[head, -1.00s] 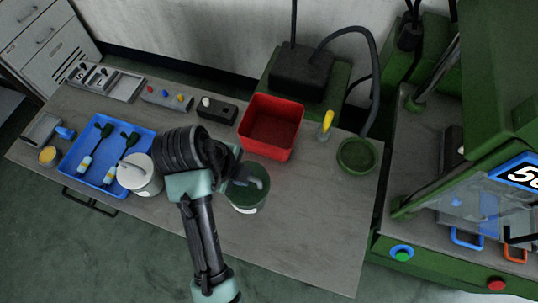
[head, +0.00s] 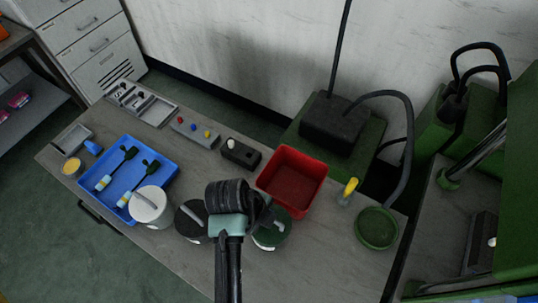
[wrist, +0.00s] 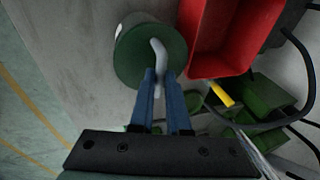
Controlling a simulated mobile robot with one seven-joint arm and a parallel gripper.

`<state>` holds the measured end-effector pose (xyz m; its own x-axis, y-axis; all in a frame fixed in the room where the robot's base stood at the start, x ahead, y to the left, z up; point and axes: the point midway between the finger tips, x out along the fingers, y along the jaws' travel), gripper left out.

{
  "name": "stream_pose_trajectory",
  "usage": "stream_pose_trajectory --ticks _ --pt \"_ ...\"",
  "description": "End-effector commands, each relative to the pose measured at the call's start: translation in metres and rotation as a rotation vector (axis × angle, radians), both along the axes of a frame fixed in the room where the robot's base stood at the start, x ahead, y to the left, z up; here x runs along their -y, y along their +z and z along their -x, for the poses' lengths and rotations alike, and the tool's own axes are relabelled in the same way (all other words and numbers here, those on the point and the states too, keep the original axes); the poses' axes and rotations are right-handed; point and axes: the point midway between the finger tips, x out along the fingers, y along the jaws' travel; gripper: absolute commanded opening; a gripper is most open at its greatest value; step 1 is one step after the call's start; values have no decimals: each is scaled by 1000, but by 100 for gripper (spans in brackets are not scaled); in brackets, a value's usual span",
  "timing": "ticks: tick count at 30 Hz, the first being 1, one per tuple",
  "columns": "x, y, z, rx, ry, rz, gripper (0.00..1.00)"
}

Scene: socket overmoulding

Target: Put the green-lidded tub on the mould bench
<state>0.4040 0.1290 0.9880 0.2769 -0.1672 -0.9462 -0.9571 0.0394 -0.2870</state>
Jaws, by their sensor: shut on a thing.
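The green-lidded tub (head: 271,238) stands at the right-middle of the grey worktable, just in front of the red bin. My gripper (head: 264,212) is at its lid, partly hidden behind my wrist in the head view. In the wrist view, the blue fingers (wrist: 160,80) are shut on the pale curved handle of the green lid (wrist: 135,55). I cannot tell whether the tub touches the tabletop. The mould bench (head: 443,215), with a grey top and green machine parts, is at the right edge of the head view, partly out of frame.
A dark-lidded tub (head: 188,221) and a white-lidded tub (head: 151,206) stand left of my arm. The red bin (head: 293,178), a yellow-topped bottle (head: 347,191) and a round green dish (head: 377,228) are nearby. A blue tray (head: 122,172) lies at left. The front right tabletop is clear.

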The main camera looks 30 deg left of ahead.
Motion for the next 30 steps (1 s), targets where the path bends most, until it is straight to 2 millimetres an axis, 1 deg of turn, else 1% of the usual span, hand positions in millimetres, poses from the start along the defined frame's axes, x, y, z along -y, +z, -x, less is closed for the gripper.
stream_pose_trajectory --ticks 3,6,16,17,21,22,30 --pt "0 -15 0 -1 -1 2 0" --pt "0 -22 0 1 0 0 0" --pt "0 -26 -1 2 -1 -1 0" --pt "0 -26 0 -1 -1 0 18" --pt "0 -26 0 -1 -1 0 43" --pt "0 -26 0 -1 -1 0 44" --pt "0 -24 0 0 -1 0 44"
